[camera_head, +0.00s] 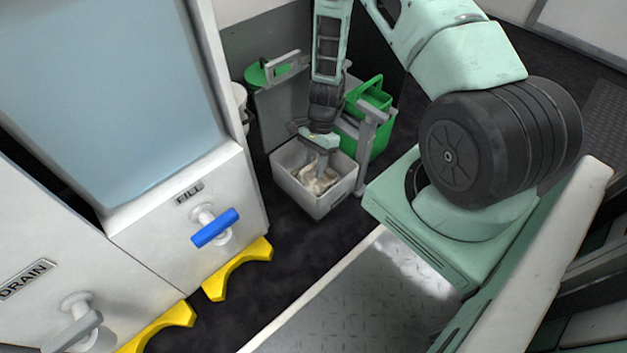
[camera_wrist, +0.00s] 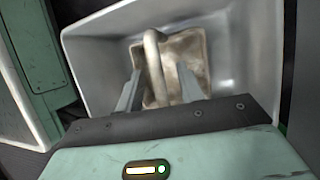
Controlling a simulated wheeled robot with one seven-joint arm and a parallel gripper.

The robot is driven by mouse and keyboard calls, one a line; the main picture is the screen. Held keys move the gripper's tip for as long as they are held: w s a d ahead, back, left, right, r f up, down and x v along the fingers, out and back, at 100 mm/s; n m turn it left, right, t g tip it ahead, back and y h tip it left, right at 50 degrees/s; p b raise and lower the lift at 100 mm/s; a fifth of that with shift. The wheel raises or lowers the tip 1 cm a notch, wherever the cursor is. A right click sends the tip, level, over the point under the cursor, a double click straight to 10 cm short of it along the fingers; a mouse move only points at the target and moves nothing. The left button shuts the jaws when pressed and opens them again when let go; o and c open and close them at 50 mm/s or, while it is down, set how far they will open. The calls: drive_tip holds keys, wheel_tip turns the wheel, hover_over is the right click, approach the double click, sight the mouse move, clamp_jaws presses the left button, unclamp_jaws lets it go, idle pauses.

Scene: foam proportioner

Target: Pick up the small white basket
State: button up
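A small white open-topped basket (camera_head: 322,205) stands on the dark floor in the head view. Its pale walls (camera_wrist: 262,45) fill much of the wrist view. Inside it lies a brownish-cream, worn-looking piece (camera_head: 318,182), with a cream curved bar (camera_wrist: 153,48) standing up like a handle. I cannot tell whether this piece is part of the basket. My gripper (camera_head: 321,160) points down into the basket. In the wrist view its two fingers (camera_wrist: 160,72) are spread, with the bar between them and visible gaps. The lower ends of the bar are partly hidden.
A green container (camera_head: 372,130) and a grey upright frame (camera_head: 367,145) stand just behind and right of the basket. A white cabinet with a blue valve handle (camera_head: 215,228) is at left. Yellow curved brackets (camera_head: 238,270) sit at its foot. Dark floor is clear in front.

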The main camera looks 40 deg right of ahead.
drive_tip(key=shift+r, duration=0.1)
clamp_jaws()
drive_tip(key=shift+r, duration=0.15)
